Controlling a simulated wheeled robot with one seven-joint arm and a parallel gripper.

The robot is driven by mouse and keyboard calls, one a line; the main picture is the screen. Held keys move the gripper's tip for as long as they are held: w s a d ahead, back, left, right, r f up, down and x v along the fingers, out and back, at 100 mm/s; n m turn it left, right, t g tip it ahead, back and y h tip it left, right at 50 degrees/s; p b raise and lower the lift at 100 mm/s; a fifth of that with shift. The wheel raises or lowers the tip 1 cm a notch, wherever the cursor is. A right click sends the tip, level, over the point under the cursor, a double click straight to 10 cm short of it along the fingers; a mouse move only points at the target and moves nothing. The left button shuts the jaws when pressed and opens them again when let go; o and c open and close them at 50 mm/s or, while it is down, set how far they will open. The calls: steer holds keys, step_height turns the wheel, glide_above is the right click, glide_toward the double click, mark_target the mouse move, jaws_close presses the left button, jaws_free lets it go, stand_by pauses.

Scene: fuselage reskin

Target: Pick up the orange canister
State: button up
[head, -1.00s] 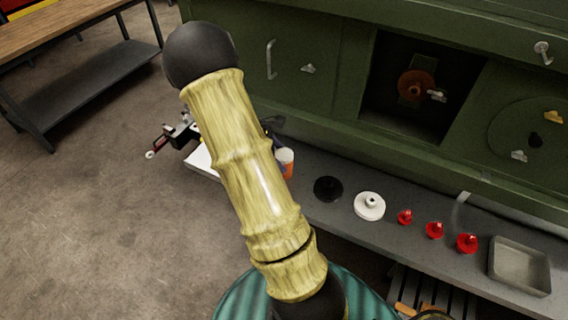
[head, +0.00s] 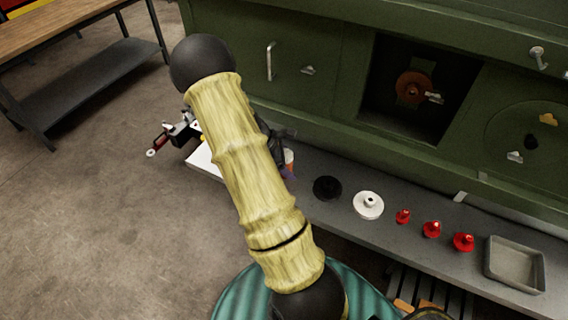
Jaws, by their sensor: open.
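The orange canister (head: 289,157), with a white upper part, stands on the grey shelf ledge just right of my yellow arm. Only a narrow strip of it shows. My gripper (head: 280,152) is a dark shape emerging from behind my arm, at the canister's left side and partly in front of it. The gripper is open. Its fingertips are mostly hidden, and I cannot tell whether they touch the canister.
To the right along the ledge (head: 400,188) are a black disc (head: 327,188), a white flanged disc (head: 368,205), red knobs (head: 432,229) and a grey tray (head: 515,264). A green panel wall (head: 310,100) rises behind. A device (head: 178,132) and white board (head: 203,160) lie left of my arm.

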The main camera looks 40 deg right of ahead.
steer(key=c, duration=1.1)
steer(key=shift+r, duration=0.1)
step_height(320, 180, up, 10)
steer(key=shift+f+b, duration=0.1)
steer(key=shift+b, duration=0.7)
